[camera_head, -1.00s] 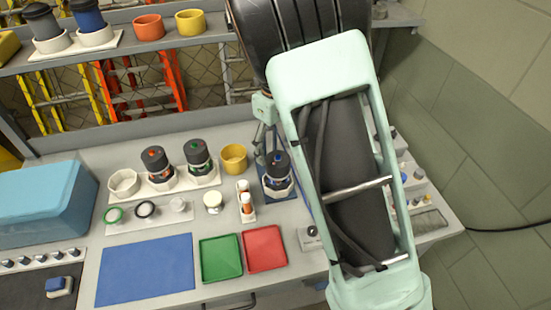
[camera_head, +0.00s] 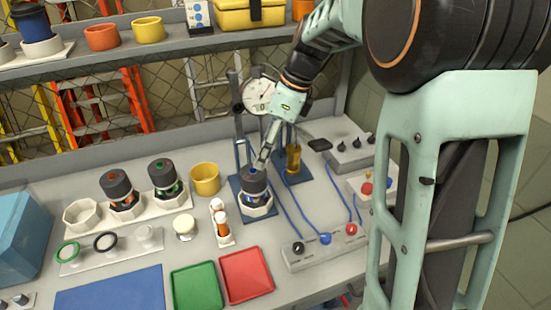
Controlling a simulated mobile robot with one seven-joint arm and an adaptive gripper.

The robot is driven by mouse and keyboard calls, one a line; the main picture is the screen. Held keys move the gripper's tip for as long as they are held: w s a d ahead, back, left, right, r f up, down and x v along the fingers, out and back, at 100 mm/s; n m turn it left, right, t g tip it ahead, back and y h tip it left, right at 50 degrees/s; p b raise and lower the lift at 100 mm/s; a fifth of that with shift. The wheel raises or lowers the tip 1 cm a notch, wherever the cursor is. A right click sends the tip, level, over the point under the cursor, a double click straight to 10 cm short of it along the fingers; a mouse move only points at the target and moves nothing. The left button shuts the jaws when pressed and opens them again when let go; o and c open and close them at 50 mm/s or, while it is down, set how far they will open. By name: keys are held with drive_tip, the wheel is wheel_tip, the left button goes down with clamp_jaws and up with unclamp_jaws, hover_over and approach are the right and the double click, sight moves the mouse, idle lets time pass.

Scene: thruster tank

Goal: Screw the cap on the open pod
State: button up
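A dark pod with a blue mark on top (camera_head: 254,183) stands upright in a white holder on a blue base plate. My gripper (camera_head: 262,160) points down at its top; the fingers are too small to tell open from shut, and contact is unclear. A red-marked pod (camera_head: 117,188) and a green-marked pod (camera_head: 164,178) stand upright in a white rack (camera_head: 142,210), both with dark tops. The rack's left holder (camera_head: 82,215) is empty. I cannot tell which pod is open. A round cream piece (camera_head: 184,226), possibly a cap, sits on the bench.
A gauge stand (camera_head: 259,95) rises just behind my gripper. A control box (camera_head: 325,245) with blue cables lies to the right. Green (camera_head: 196,287) and red (camera_head: 246,275) trays lie in front.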

sight(256, 170)
drive_tip(key=shift+n, duration=0.5)
drive_tip(key=b+x, duration=0.1)
drive_tip(key=x, duration=0.9)
drive_tip(key=shift+w+f, duration=0.1)
drive_tip(key=shift+f, duration=0.1)
drive_tip(key=shift+y, duration=0.3)
drive_tip(key=c, duration=1.2)
drive_tip(key=o, duration=0.4)
drive_tip(key=c, duration=0.4)
